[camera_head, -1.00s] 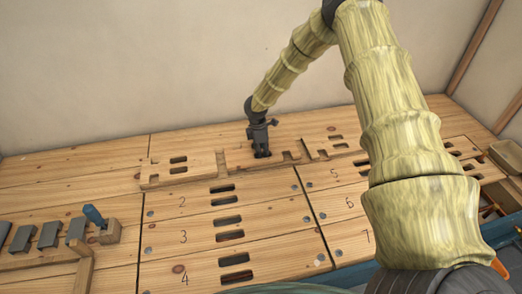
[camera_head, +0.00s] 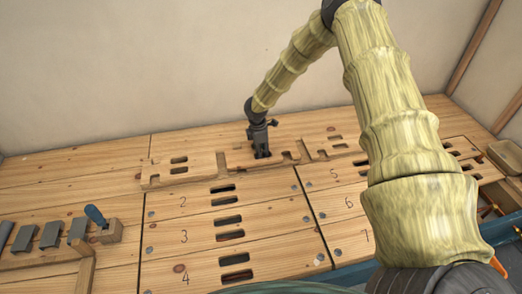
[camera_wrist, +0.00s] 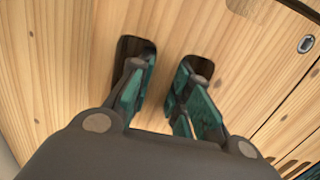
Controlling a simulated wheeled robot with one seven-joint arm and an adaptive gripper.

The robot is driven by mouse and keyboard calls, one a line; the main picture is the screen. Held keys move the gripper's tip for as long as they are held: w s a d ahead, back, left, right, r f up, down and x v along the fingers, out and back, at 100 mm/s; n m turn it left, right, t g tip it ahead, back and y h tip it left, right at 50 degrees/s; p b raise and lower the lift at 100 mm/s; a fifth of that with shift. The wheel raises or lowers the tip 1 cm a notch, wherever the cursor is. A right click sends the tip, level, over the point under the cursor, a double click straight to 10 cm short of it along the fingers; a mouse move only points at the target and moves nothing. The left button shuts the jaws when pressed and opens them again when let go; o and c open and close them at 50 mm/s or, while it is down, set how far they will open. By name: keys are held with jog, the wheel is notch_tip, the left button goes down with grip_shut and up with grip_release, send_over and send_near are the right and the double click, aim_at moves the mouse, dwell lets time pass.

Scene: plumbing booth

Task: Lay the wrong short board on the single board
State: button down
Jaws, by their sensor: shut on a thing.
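My gripper (camera_head: 262,155) points down at the back of the workbench, on a short light-wood board (camera_head: 238,160) with notched edges. In the wrist view my gripper (camera_wrist: 160,92) has its teal-padded fingers in two neighbouring slots of a board (camera_wrist: 222,50), shut on the wood strip between them. The fingertips are hidden inside the slots. Another notched short board (camera_head: 165,171) with two slots lies to the left, and a similar one (camera_head: 325,148) to the right. I cannot tell which board is the single one.
Numbered slotted boards, among them board 3 (camera_head: 200,236) and board 6 (camera_head: 335,203), cover the bench in front. At left are several grey blocks (camera_head: 50,235) and a wooden block with a blue handle (camera_head: 96,214). A wooden box (camera_head: 507,156) stands at far right. A wall closes the back.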

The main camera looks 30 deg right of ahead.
jog(key=shift+s+a+f, duration=0.1)
jog(key=shift+s+f, duration=0.05)
jog(key=shift+f, duration=0.5)
jog(key=c, duration=1.5)
grip_release()
jog(key=shift+f, duration=0.1)
jog(key=shift+c, duration=0.2)
jog(key=o, duration=0.3)
jog(key=shift+f, duration=0.35)
jog(key=shift+o, duration=0.2)
jog(key=shift+r, duration=0.25)
jog(key=shift+r, duration=0.1)
jog(key=shift+r, duration=0.3)
notch_tip(320, 180, up, 11)
jog(key=shift+w+a, duration=0.25)
jog(key=shift+a, duration=0.2)
